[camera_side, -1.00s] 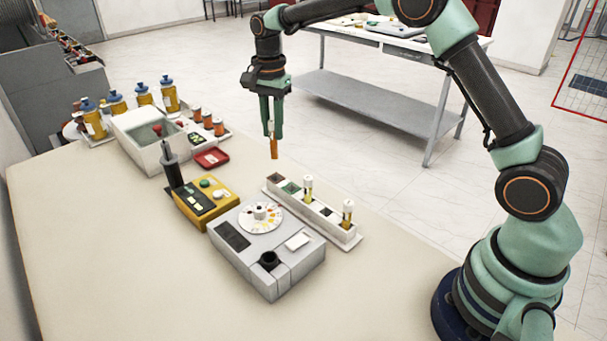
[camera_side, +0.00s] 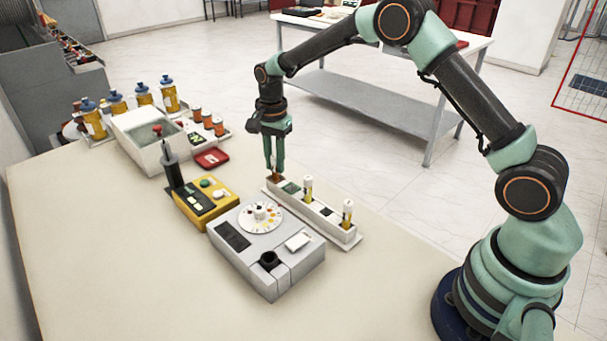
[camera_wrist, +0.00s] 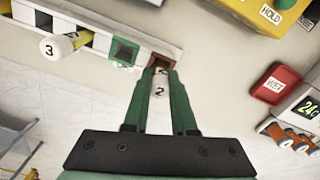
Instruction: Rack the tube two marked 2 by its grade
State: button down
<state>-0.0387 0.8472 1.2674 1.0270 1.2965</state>
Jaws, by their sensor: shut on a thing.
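My gripper (camera_side: 274,168) is shut on the tube marked 2, which shows between the fingers in the wrist view (camera_wrist: 160,86). The tube's lower end is at the brown-rimmed slot (camera_wrist: 160,62) at the end of the white rack (camera_side: 318,213). In the side view the fingers hide most of the tube, and how deep it sits cannot be told. The green-rimmed slot (camera_wrist: 124,51) beside it looks empty. A tube marked 3 (camera_wrist: 53,48) stands in the rack, and another white-capped tube (camera_side: 347,210) stands at the near end.
A grey device with a colour dial (camera_side: 260,216) and a yellow device (camera_side: 206,200) stand left of the rack. A red tray (camera_side: 211,158) marked WET, a white bath (camera_side: 147,135) and several bottles (camera_side: 169,94) are further back. The front of the table is clear.

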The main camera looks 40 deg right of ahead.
jog(key=shift+f, duration=0.15)
jog(key=c, duration=0.7)
grip_release()
jog(key=s+r+n+t, duration=0.1)
jog(key=s+r+n, duration=0.15)
jog(key=r, duration=0.65)
jog(key=s+r+n+t, duration=0.1)
jog(key=s+r, duration=0.2)
jog(key=r, duration=0.7)
jog(key=shift+s+d+f+n+t, duration=0.1)
jog(key=shift+s+d+n+t, duration=0.4)
jog(key=shift+s+n, duration=1.9)
jog(key=shift+s+d+f+n+t, duration=0.15)
jog(key=shift+s+n+t, duration=0.85)
jog(key=shift+s, duration=2.6)
jog(key=shift+s+d+n+t, duration=0.35)
jog(key=shift+s+n, duration=1.7)
jog(key=shift+s, duration=0.95)
